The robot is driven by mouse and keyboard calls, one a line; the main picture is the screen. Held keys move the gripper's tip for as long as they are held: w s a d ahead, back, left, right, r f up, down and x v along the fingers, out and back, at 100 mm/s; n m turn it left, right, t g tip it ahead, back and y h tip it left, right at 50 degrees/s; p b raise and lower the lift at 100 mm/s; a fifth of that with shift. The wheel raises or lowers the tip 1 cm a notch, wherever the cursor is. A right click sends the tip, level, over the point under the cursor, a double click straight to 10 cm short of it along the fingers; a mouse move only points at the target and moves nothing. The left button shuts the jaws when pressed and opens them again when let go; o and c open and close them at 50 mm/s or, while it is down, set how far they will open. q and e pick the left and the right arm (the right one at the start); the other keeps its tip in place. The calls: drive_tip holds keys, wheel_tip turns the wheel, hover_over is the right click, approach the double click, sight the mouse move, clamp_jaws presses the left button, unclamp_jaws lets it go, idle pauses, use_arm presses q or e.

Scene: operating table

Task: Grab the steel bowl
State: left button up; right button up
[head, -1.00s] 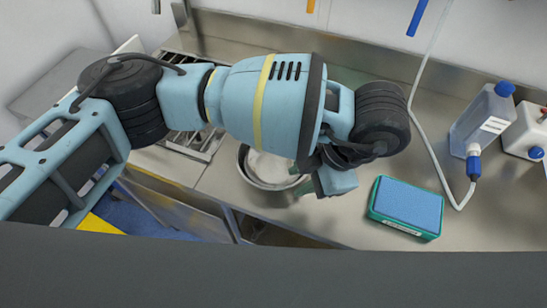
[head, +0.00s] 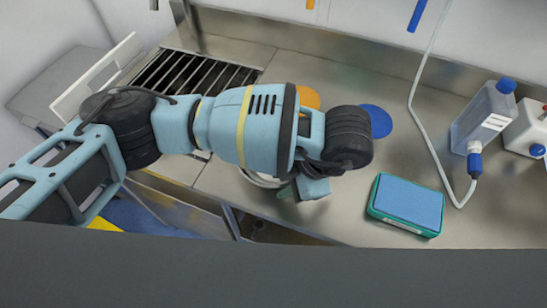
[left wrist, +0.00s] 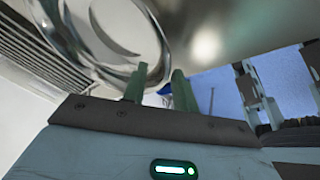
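The steel bowl (head: 262,181) is mostly hidden behind my left arm in the head view; only a strip of its near rim shows on the counter. In the left wrist view the shiny bowl (left wrist: 110,35) fills the upper left, close to the fingers. My left gripper (head: 289,191) is at the bowl's near right side. Its two green fingers (left wrist: 158,82) stand apart, and the bowl's edge shows at the gap between them. I cannot tell whether either finger touches it. My right gripper is out of view.
A green-and-blue box (head: 406,205) lies to the right of the gripper. A blue disc (head: 376,120) and an orange disc (head: 309,97) lie behind the arm. A slatted rack (head: 190,78) is at back left. Bottles (head: 484,118) stand at right. Counter before the bottles is mostly clear.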

use_arm(q)
drive_tip(key=shift+a+f, duration=0.3)
drive_tip(key=shift+f, duration=0.25)
drive_tip(key=shift+c, duration=0.5)
clamp_jaws()
drive_tip(key=shift+r, duration=0.1)
wheel_tip(320, 180, up, 4)
drive_tip(key=shift+w+f, duration=0.15)
drive_tip(key=s+d, duration=0.2)
drive_tip(key=s, duration=0.5)
drive_tip(key=s+d+r, duration=0.1)
drive_tip(key=s+d, duration=0.2)
drive_tip(key=s, duration=0.5)
drive_tip(key=shift+d, duration=0.35)
